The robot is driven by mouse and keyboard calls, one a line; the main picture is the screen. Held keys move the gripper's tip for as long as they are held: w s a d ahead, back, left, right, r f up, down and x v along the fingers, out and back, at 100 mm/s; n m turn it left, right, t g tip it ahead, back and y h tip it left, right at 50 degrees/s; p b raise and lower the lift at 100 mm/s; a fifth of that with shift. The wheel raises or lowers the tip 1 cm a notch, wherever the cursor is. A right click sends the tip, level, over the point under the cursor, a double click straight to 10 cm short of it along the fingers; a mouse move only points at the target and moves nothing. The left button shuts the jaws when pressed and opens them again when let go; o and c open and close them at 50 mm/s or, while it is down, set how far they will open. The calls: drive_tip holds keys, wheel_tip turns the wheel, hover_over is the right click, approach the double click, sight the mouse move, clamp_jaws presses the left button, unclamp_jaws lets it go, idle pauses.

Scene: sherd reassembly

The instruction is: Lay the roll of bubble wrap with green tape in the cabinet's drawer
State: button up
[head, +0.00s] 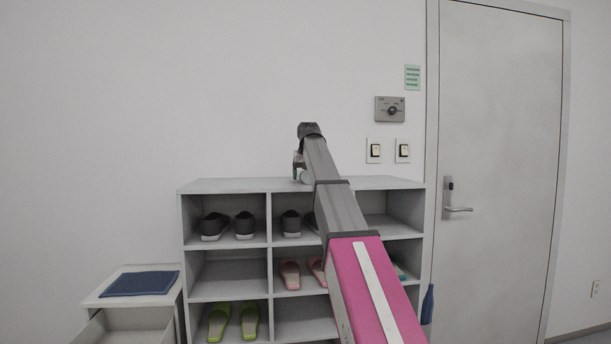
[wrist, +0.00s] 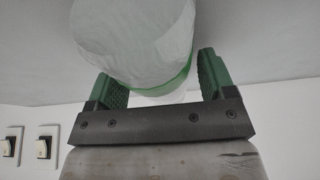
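The roll of bubble wrap (wrist: 130,40) is whitish, with a band of green tape (wrist: 178,84). It fills most of the wrist view's upper middle, its round end towards the camera. The drawer's inside is partly cut off.
The shoe rack (head: 235,186) holds dark shoes, pink slippers and green slippers (head: 249,320). A folded blue cloth (head: 140,283) lies on the cabinet top. The wall is close behind, with switches (head: 374,151) and a dial panel (head: 390,109). A closed door (head: 505,150) is at right.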

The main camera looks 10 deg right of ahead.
drive_tip(key=v, duration=1.1)
drive_tip(key=shift+r, duration=0.15)
drive_tip(key=shift+o, duration=0.5)
drive_tip(key=shift+s+r, duration=0.15)
drive_tip(key=shift+r, duration=0.25)
drive_tip(key=shift+s+a+f, duration=0.25)
drive_tip(key=shift+f, duration=0.25)
drive_tip(key=shift+a+f, duration=0.1)
drive_tip(key=shift+f, duration=0.35)
drive_tip(key=x, duration=0.5)
drive_tip(key=shift+w+d+x, duration=0.1)
drive_tip(key=shift+d+x, duration=0.1)
drive_tip(key=shift+x, duration=1.2)
drive_tip(key=shift+w+d+x, duration=0.15)
drive_tip(key=shift+x, duration=1.25)
drive_tip(key=shift+r, duration=0.15)
drive_tip(key=c, duration=1.1)
drive_tip(key=shift+o, duration=0.2)
